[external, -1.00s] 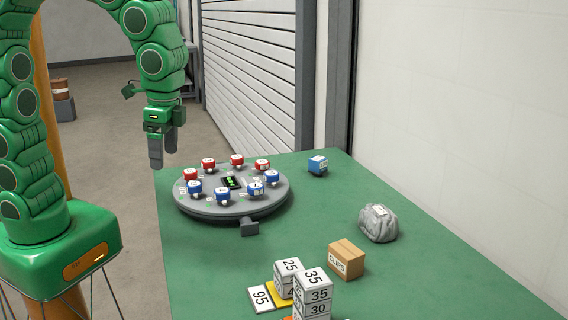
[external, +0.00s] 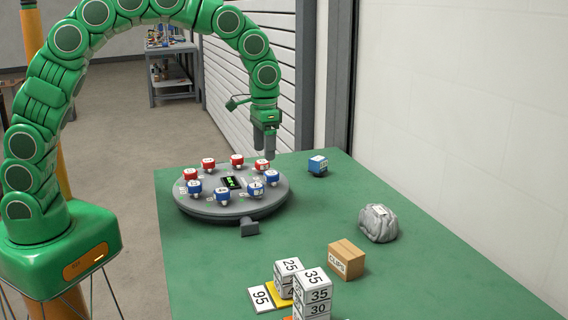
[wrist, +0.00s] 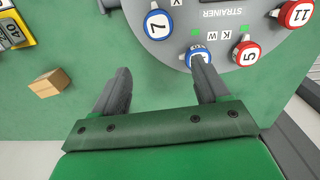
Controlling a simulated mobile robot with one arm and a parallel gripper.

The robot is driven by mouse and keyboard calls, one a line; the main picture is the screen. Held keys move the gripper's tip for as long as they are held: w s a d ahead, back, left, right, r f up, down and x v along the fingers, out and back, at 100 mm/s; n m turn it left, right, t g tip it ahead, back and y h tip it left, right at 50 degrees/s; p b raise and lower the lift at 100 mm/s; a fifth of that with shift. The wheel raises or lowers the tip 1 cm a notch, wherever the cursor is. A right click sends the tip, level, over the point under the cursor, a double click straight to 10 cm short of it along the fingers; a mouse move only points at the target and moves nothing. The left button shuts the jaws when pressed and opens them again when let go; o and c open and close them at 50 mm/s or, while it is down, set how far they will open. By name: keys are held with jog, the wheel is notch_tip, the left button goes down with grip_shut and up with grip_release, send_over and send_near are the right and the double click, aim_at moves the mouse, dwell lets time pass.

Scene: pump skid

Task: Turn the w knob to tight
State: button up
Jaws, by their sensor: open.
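The round grey panel (external: 235,208) carries a ring of red and blue knobs. In the wrist view, small letters including K and W (wrist: 212,35) show between a blue knob (wrist: 198,52) and a red knob (wrist: 246,53) numbered 5; I cannot tell which knob W marks. My gripper (external: 265,149) is open and empty, pointing down over the panel's far right edge, near a red knob (external: 262,165) and a blue knob (external: 272,177). In the wrist view, the right finger of my gripper (wrist: 160,78) partly covers the blue knob; contact is unclear.
A dark display (external: 231,183) sits mid-panel. A loose blue block (external: 318,166) lies right of the panel. A grey lump (external: 379,223), a cardboard box (external: 346,260) and numbered blocks (external: 313,292) stand nearer. The green tabletop (external: 310,215) between them is clear.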

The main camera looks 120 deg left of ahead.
jog(key=n, duration=0.1)
send_over(270, 173)
jog(key=shift+w+d+f, duration=0.1)
jog(key=shift+d+f, duration=0.05)
jog(key=shift+f, duration=0.5)
jog(key=shift+w+d+f, duration=0.1)
jog(key=shift+d+f, duration=0.05)
jog(key=shift+f, duration=0.45)
jog(key=shift+s+a+f, duration=0.15)
jog(key=shift+a+f, duration=0.15)
jog(key=shift+a, duration=0.15)
jog(key=shift+f, duration=3.8)
jog(key=c, duration=1)
jog(key=shift+c, duration=0.2)
